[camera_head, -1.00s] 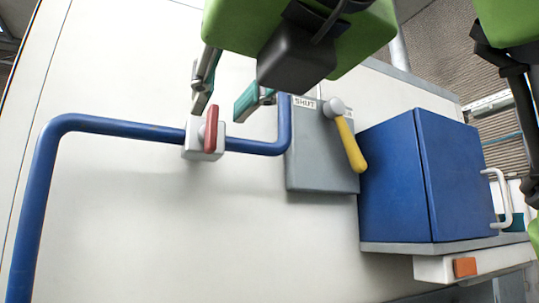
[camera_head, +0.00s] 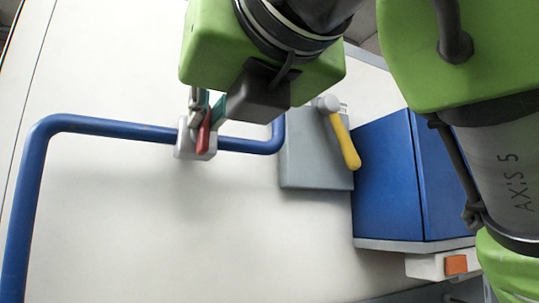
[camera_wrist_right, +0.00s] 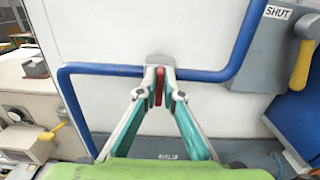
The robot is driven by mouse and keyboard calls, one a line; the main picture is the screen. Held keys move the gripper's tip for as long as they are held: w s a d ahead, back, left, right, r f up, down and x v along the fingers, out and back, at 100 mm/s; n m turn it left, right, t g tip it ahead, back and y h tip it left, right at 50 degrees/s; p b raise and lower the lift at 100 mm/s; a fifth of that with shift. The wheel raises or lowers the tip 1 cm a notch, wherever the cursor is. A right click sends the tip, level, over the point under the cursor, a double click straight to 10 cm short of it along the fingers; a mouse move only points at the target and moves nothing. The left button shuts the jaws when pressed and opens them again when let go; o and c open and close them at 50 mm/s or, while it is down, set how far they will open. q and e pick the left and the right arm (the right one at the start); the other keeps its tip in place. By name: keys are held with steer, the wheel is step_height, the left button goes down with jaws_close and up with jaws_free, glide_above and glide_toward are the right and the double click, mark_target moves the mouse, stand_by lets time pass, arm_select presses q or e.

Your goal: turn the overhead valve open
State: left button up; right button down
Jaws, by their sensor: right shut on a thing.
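A red valve handle (camera_head: 203,137) sits on a pale valve body (camera_head: 185,150) along the blue pipe (camera_head: 100,125) on the white wall panel. My right gripper (camera_head: 207,112) reaches down to it from above. In the right wrist view, the two fingers of the right gripper (camera_wrist_right: 159,77) are closed on the red handle (camera_wrist_right: 159,90), one on each side. The handle's upper part is partly hidden by the fingers in the head view. My left gripper does not show.
Right of the valve is a grey box (camera_head: 305,165) with a yellow lever (camera_head: 346,145); the wrist view shows a "SHUT" label (camera_wrist_right: 277,12) there. A blue cabinet (camera_head: 390,185) stands further right. The wall below the pipe is clear.

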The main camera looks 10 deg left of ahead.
steer(key=n, duration=0.9)
steer(key=a+f+n+b, duration=0.1)
steer(key=n, duration=0.3)
steer(key=shift+s+n, duration=0.35)
steer(key=shift+n, duration=0.05)
steer(key=shift+a+f+n, duration=0.1)
steer(key=shift+f+n, duration=0.1)
steer(key=shift+n, duration=1.9)
steer(key=c, duration=2.2)
jaws_free()
steer(key=shift+f, duration=0.1)
